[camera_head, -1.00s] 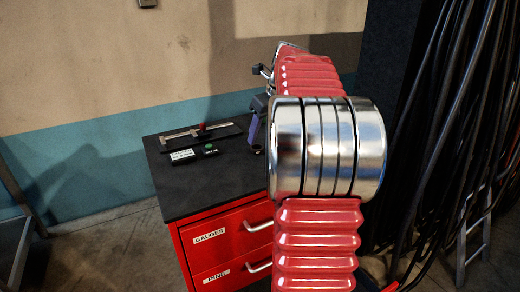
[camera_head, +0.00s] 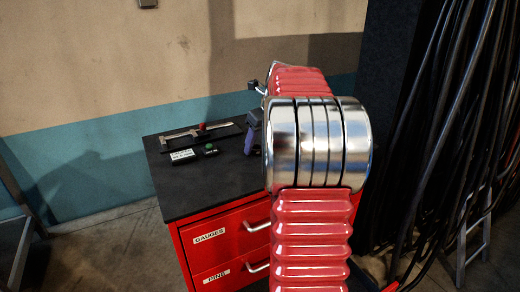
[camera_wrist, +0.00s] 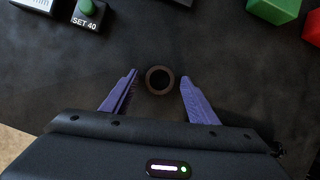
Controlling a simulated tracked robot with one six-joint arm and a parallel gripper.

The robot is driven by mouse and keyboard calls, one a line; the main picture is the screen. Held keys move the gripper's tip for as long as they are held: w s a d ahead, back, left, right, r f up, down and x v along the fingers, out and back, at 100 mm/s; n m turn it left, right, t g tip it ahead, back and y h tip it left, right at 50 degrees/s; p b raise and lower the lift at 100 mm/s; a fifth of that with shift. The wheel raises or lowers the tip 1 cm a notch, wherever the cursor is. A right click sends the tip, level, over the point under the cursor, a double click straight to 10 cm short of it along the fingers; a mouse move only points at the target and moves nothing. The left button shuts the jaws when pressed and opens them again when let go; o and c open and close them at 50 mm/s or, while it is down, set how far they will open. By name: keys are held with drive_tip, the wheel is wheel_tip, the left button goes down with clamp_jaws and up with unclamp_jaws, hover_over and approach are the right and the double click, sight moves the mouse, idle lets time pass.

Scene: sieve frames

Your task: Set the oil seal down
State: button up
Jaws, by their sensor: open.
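The oil seal, a small dark ring with a brownish rim (camera_wrist: 171,80), lies flat on the black cabinet top (camera_wrist: 60,75) in the wrist view. My gripper (camera_wrist: 158,77) is open, with one purple finger on each side of the ring. Gaps show between the ring and both fingertips, and nothing is held. In the head view one purple finger (camera_head: 250,138) shows above the cabinet top, beside my red and chrome arm. The seal is not visible there; my arm covers that side of the top.
A box with a green button marked SET 40 (camera_wrist: 88,14) lies at upper left in the wrist view. A green block (camera_wrist: 275,9) and a red block (camera_wrist: 313,28) lie upper right. A caliper (camera_head: 185,133) lies behind on the red drawer cabinet (camera_head: 225,245). Cables (camera_head: 450,130) hang right.

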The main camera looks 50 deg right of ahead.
idle(0.4)
drive_tip(key=c, duration=1.2)
drive_tip(key=shift+r, duration=0.15)
wheel_tip(320, 180, up, 10)
drive_tip(key=shift+f, duration=0.1)
idle(0.4)
